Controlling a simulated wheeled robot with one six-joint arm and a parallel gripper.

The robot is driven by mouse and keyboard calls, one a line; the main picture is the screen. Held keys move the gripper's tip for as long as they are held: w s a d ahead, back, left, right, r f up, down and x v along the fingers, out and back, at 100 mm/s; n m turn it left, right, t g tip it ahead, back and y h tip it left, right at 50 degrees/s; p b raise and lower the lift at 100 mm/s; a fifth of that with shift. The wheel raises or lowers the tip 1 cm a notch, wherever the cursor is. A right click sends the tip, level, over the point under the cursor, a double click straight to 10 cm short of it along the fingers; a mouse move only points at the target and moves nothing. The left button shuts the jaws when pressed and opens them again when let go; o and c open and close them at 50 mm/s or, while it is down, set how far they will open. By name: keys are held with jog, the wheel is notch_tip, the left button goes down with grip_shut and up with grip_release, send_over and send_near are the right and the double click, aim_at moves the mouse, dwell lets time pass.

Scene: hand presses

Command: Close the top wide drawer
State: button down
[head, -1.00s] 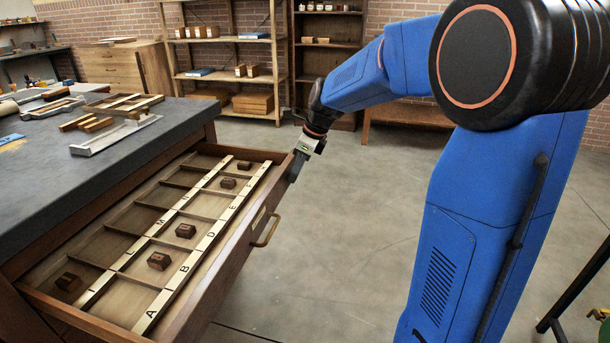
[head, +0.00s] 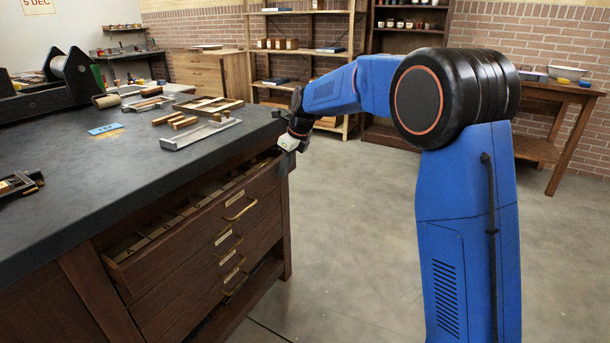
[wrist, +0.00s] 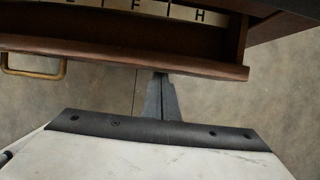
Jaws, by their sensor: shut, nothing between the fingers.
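The top wide drawer (head: 190,235) of the dark workbench cabinet stands partly open. A narrow strip of its divided inside shows below the worktop. Its brass handle (head: 241,209) is on the front panel and also shows at the left of the wrist view. My gripper (head: 287,162) is at the far end of the drawer front, away from the handle. In the wrist view my shut, empty fingers (wrist: 160,78) meet the outer edge of the drawer front (wrist: 120,55); I cannot tell whether they touch it. Letter labels show inside the drawer there.
More drawers with brass handles (head: 231,257) sit below, apparently shut. The worktop (head: 90,190) holds a metal tray (head: 200,134), wooden pieces and a black press (head: 60,90). Shelves stand at the back. The floor (head: 350,230) in front of the cabinet is clear.

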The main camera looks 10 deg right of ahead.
jog(key=w+a, duration=0.1)
jog(key=a, duration=0.1)
jog(key=w+a, duration=0.3)
jog(key=a, duration=0.1)
jog(key=shift+w+a, duration=0.3)
jog(key=shift+w, duration=0.1)
jog(key=shift+w+a+r, duration=0.15)
jog(key=shift+a+r, duration=0.1)
